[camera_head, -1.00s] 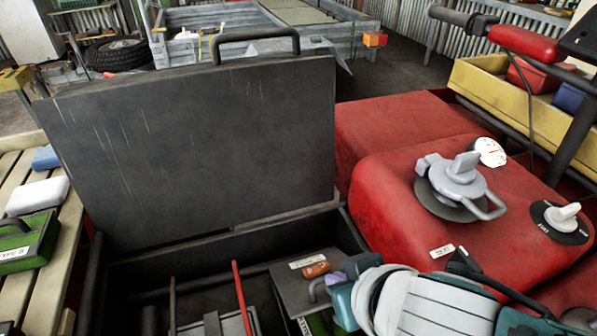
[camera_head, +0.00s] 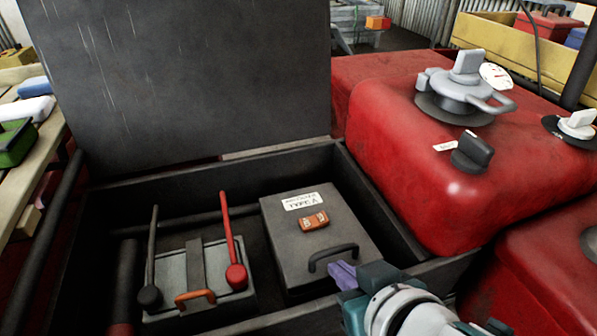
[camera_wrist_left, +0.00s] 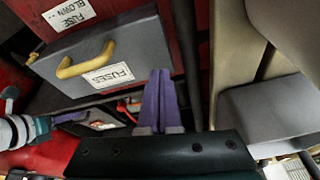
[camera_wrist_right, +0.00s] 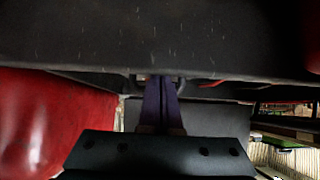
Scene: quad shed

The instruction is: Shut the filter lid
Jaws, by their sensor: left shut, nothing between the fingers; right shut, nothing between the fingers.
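A grey lidded box (camera_head: 300,259) with a dark handle (camera_head: 333,254), a white label and an orange tag (camera_head: 314,221) sits in the black bin in the head view. Its label is too small to read surely, so I cannot tell if this is the filter lid; its top looks down. My right gripper (camera_head: 343,274) is shut and empty beside the handle; contact is unclear. Its fingers also show in the right wrist view (camera_wrist_right: 160,97). My left gripper (camera_wrist_left: 160,98) is shut and empty near a grey panel marked FUSES (camera_wrist_left: 105,55) with a yellow handle.
A large dark panel (camera_head: 190,80) stands upright behind the bin (camera_head: 210,185). A battery-like box (camera_head: 178,270) with a red lever (camera_head: 229,225) and a dark lever is left in the bin. A red tank (camera_head: 420,150) with a grey cap (camera_head: 462,90) stands at right.

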